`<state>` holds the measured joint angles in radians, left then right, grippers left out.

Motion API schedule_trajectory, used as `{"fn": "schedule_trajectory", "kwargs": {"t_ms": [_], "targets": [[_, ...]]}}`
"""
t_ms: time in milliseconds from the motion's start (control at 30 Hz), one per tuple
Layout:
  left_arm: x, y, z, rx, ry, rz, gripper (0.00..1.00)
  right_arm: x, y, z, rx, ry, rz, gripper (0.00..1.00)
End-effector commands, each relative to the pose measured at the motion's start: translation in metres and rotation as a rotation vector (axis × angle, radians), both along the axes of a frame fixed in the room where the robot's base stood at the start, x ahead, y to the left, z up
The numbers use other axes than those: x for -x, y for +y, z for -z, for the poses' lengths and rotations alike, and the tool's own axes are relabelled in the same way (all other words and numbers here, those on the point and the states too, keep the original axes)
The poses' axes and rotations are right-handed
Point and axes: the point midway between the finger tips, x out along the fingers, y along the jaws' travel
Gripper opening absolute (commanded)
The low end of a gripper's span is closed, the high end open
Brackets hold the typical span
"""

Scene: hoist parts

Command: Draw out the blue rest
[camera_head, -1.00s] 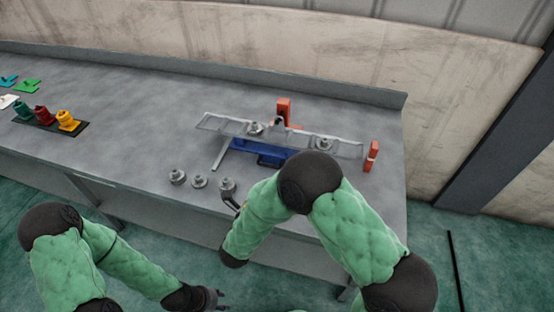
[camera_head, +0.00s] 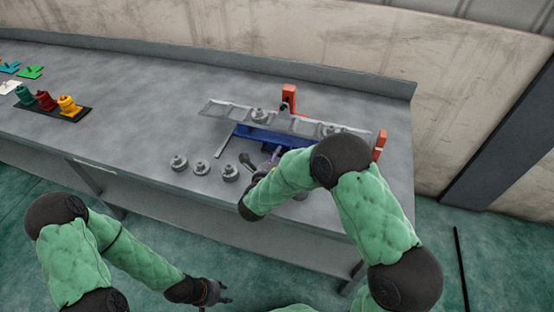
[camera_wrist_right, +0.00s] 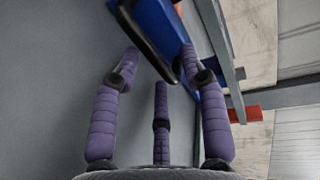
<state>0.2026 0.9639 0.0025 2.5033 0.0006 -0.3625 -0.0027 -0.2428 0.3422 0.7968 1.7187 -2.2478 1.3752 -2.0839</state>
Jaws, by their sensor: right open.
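The blue rest (camera_head: 248,137) lies on the bench under a long grey beam (camera_head: 300,124), which hides part of it. In the right wrist view the blue rest (camera_wrist_right: 162,22) shows at the top, with a black handle (camera_wrist_right: 146,42) along its near side. My right gripper (camera_wrist_right: 158,62) is open, its purple fingers spread on either side of the handle; I cannot tell whether any finger touches it. In the head view my right gripper (camera_head: 272,156) is partly hidden by my arm. My left gripper (camera_head: 226,299) hangs off the bench's front, low in the view; its opening is unclear.
Orange-red posts (camera_head: 289,96) stand behind and at the right end of the beam. Grey round parts (camera_head: 201,167) stand in front of the beam's left end. A dark tray (camera_head: 42,110) with coloured parts is far left. The bench between is clear.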

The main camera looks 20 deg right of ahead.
Motion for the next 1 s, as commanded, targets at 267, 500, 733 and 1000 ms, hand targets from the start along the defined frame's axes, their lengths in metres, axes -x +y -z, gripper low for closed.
{"fn": "schedule_trajectory", "kwargs": {"t_ms": [267,500,733,1000], "targets": [[0.000,0.000,0.000,0.000,0.000,0.000,0.40,0.000,0.000,0.000,0.000,0.000,0.000,0.26],[0.000,0.000,0.000,0.000,0.000,0.000,0.40,0.000,0.000,0.000,0.000,0.000,0.000,0.00],[0.000,0.000,-0.013,0.000,0.000,0.000,0.40,0.018,0.015,-0.002,0.001,0.004,-0.006,0.00],[0.000,0.000,-0.040,0.000,0.000,0.000,0.40,0.070,0.050,-0.003,0.002,0.004,-0.007,0.00]]}}
